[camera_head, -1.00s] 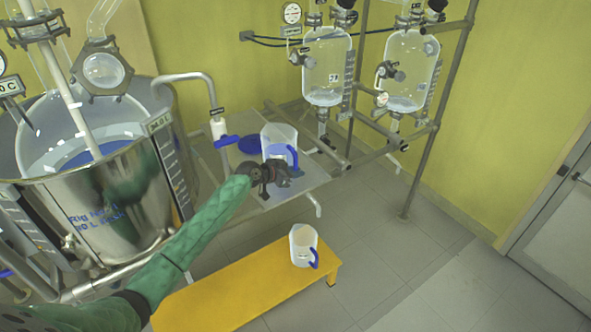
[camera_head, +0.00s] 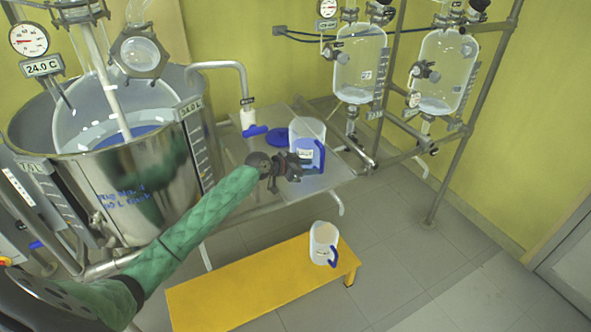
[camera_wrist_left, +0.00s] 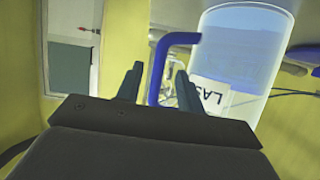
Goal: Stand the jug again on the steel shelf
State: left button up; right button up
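A clear jug with a blue handle and a white label (camera_head: 300,130) appears upright over the steel shelf (camera_head: 325,181) beside the reactor. In the left wrist view the jug (camera_wrist_left: 240,60) fills the upper right, with bluish contents. Its blue handle (camera_wrist_left: 157,75) lies between the two spread fingers of the gripper, with gaps beside it. My right gripper is not in view.
A blue disc (camera_head: 278,138) lies on the shelf left of the jug. A second jug (camera_head: 323,240) stands on the yellow bench (camera_head: 240,285) below. The steel reactor (camera_head: 150,185) is on the left. Glass vessels on a frame (camera_head: 445,75) stand at the back right.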

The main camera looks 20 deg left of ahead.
pick_arm(q)
jog(key=b+v, duration=0.1)
jog(key=v, duration=0.4)
jog(key=s+d+f+n+g+y, duration=0.1)
jog(key=s+d+f+g, duration=0.2)
jog(key=s+d+f, duration=0.6)
jog(key=s+d+f+g+y, duration=0.15)
jog(key=s+d+f, duration=0.35)
jog(key=s+f, duration=0.65)
jog(key=s+d+f+n+g+y, duration=0.1)
jog(key=s+d+n+g+y, duration=0.1)
jog(key=s, duration=1.1)
jog(key=s+d+f+n+g+y, duration=0.2)
jog(key=s+g, duration=0.1)
jog(key=s, duration=1.1)
jog(key=shift+s+f+n, duration=0.25)
jog(key=shift+n, duration=0.15)
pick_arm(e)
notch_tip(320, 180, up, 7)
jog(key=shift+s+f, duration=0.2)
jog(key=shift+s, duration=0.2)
